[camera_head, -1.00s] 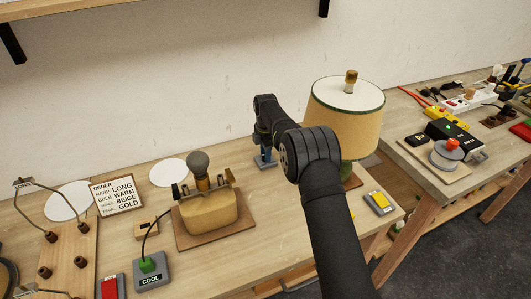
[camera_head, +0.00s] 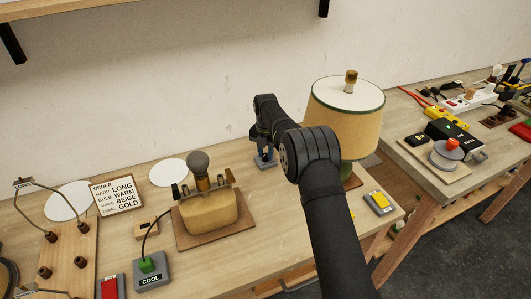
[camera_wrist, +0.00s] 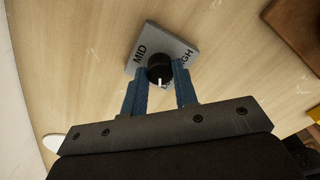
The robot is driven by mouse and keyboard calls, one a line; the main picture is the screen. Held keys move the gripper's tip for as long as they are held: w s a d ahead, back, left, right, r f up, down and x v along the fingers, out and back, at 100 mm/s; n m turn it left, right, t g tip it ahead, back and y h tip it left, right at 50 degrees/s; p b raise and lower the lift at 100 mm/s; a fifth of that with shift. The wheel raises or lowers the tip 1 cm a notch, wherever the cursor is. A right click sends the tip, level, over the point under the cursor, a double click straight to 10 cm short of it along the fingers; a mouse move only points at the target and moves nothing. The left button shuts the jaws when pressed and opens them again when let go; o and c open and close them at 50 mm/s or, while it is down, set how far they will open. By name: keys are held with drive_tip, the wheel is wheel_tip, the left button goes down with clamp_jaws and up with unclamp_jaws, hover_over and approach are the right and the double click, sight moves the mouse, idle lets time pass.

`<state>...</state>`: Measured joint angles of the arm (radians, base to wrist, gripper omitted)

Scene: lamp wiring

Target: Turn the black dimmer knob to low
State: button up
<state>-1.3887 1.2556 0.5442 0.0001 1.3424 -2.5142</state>
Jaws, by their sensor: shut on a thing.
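The black dimmer knob (camera_wrist: 159,66) stands on a grey plate (camera_wrist: 180,44) in the wrist view. The plate reads MID at the left and HIGH, partly covered, at the right. A third label below the knob is mostly hidden and starts with L. The white pointer on the knob points down in the picture, toward that hidden label. My gripper (camera_wrist: 161,76) is shut on the knob, one blue finger on each side. In the head view my gripper (camera_head: 264,148) is over the grey dimmer plate (camera_head: 265,164), which it largely hides.
A beige-shaded lamp (camera_head: 345,118) stands close to the right of my gripper. A lamp base with a bulb (camera_head: 200,164) stands to the left on a brown board. An order card (camera_head: 117,197) and a switch marked COOL (camera_head: 151,272) are further left.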

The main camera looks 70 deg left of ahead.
sight(266, 154)
idle(0.4)
drive_tip(key=o, duration=1)
wheel_tip(266, 154, up, 18)
drive_tip(key=shift+f, duration=0.25)
drive_tip(key=shift+f, duration=0.1)
wheel_tip(266, 154, down, 17)
drive_tip(key=shift+f, duration=0.2)
drive_tip(key=shift+r, duration=0.15)
idle(0.4)
